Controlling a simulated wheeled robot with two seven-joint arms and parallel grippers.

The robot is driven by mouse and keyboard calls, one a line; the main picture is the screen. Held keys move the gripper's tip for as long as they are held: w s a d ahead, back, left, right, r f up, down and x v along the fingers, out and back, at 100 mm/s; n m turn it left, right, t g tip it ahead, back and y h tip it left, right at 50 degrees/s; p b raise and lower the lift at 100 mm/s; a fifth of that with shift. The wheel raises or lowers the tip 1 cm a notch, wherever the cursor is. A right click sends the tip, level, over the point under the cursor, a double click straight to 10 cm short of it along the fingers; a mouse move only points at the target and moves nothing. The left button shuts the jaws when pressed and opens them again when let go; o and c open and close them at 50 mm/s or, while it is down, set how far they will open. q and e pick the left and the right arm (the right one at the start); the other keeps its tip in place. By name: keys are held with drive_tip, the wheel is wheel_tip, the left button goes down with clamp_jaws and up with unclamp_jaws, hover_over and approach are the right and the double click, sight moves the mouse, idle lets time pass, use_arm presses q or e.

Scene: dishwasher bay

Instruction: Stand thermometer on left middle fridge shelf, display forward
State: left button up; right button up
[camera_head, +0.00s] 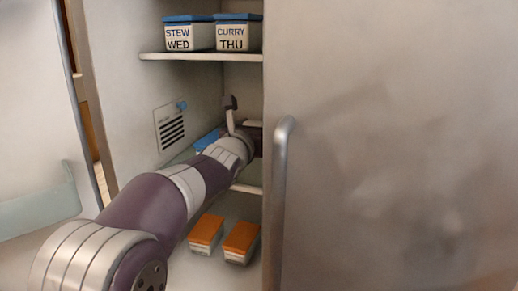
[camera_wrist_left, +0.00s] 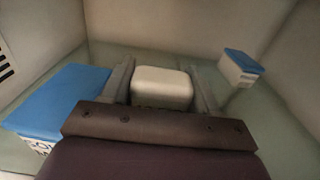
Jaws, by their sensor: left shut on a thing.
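The thermometer is a small white rounded block (camera_wrist_left: 162,84) in the left wrist view. My left gripper (camera_wrist_left: 163,92) is shut on it, one finger at each side. Its display is not visible from here, and I cannot tell whether its base touches the shelf. In the head view my left arm reaches into the open left side of the fridge, at the height of the middle shelf (camera_head: 247,188); the gripper end is mostly hidden behind the closed right door. The glassy middle shelf (camera_wrist_left: 150,55) shows around the gripper in the wrist view. My right gripper is not in view.
A blue-lidded box (camera_wrist_left: 62,95) lies close left of the gripper; a smaller blue-lidded box (camera_wrist_left: 241,66) stands at right. Labelled STEW (camera_head: 190,37) and CURRY (camera_head: 232,38) boxes stand on the upper shelf, orange-lidded boxes (camera_head: 206,231) below. The right door's handle (camera_head: 279,200) is beside my arm.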

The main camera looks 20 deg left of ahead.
use_arm(q)
drive_tip(key=f, duration=0.1)
drive_tip(key=w+f, duration=0.1)
drive_tip(key=f, duration=0.1)
drive_tip(key=w+f, duration=0.1)
drive_tip(key=f, duration=0.1)
drive_tip(key=shift+w+f, duration=0.15)
drive_tip(key=shift+w, duration=0.1)
drive_tip(key=shift+f+b, duration=0.15)
drive_tip(key=shift+b, duration=0.25)
drive_tip(key=o, duration=1.2)
drive_tip(key=shift+c, duration=0.2)
drive_tip(key=shift+s, duration=0.1)
drive_tip(key=shift+r+p, duration=0.35)
drive_tip(key=shift+p, duration=0.1)
drive_tip(key=s+b, duration=0.2)
drive_tip(key=s, duration=1)
drive_tip(key=shift+a+f, duration=0.2)
